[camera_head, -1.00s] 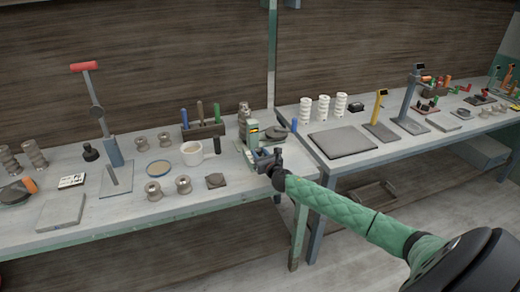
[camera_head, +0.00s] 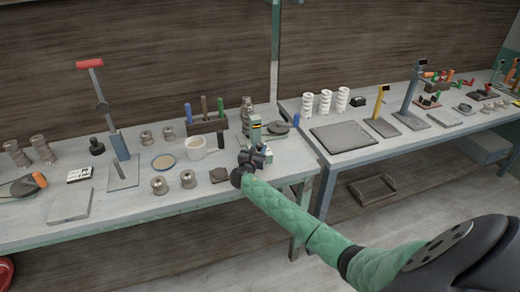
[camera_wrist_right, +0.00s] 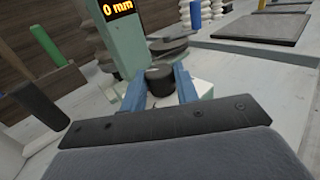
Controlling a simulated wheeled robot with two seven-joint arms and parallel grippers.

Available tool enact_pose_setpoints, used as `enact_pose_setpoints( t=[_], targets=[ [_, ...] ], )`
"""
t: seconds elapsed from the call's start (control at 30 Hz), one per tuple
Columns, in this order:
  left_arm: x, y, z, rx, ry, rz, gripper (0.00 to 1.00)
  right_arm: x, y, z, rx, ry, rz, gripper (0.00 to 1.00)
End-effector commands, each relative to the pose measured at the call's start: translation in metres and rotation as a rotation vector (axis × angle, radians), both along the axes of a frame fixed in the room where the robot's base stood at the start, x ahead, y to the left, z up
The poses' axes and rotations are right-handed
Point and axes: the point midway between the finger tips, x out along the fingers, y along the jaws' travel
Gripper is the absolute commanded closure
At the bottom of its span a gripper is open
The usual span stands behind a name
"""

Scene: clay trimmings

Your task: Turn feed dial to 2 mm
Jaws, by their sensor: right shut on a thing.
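The feed dial (camera_wrist_right: 160,80) is a dark round knob low on the front of a green device (camera_wrist_right: 122,40), seen in the right wrist view. The device's orange display (camera_wrist_right: 117,8) ends in "0 mm"; its left part may be cut off. My right gripper (camera_wrist_right: 160,88) has its blue fingers shut on the dial, one on each side. In the head view the green device (camera_head: 255,130) stands near the right end of the left bench, and my right gripper (camera_head: 258,158) is in front of it, hiding the dial. My left gripper is not in view.
A blue cylinder (camera_head: 295,121) stands to the right. The second bench holds a grey plate (camera_head: 344,136).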

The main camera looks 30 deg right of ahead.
Motion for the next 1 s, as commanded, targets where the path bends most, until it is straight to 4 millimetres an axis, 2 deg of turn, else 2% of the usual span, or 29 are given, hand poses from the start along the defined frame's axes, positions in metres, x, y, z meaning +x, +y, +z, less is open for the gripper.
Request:
enact_pose_setpoints(
  t=[0.4, 0.67, 1.0],
  targets=[
    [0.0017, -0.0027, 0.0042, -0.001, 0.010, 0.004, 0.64, 0.0038, 0.0021, -0.0006, 0.000, 0.000, -0.237, 0.92],
    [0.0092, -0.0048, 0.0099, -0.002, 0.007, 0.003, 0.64, 0.0045, 0.0021, 0.0002, -0.001, 0.000, -0.284, 0.92],
    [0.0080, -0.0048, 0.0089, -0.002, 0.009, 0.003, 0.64, 0.0045, 0.0018, 0.0006, -0.002, -0.001, -0.288, 0.93]
  ],
)
